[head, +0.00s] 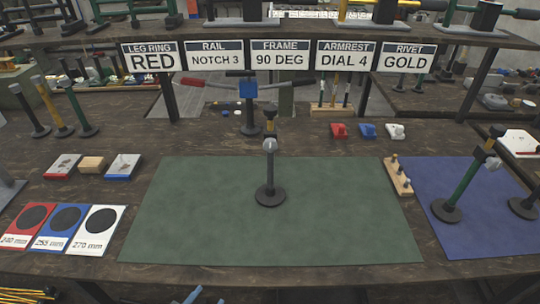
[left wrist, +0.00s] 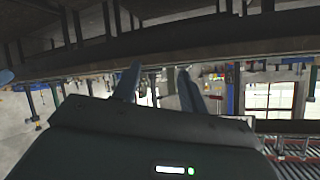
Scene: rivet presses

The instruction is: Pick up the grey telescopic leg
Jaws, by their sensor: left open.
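A grey telescopic leg (head: 269,170) stands upright on the green mat (head: 190,215), on a round dark base, with a pale grey collar and a dark and yellow top. Another dark grey leg (head: 30,110) stands at the far left of the bench. I cannot tell which of them the task names. My left gripper (head: 205,297) shows only as bluish tips at the bottom edge, in front of the bench and well short of both legs. In the left wrist view its fingers (left wrist: 158,82) are apart with nothing between them. My right gripper is not in view.
Yellow (head: 53,108) and green (head: 76,108) legs stand at left. A green leg (head: 460,185) stands on the blue mat (head: 480,235). A wooden block with pegs (head: 398,177) lies between the mats. Signs (head: 280,55) hang behind. Most of the green mat is clear.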

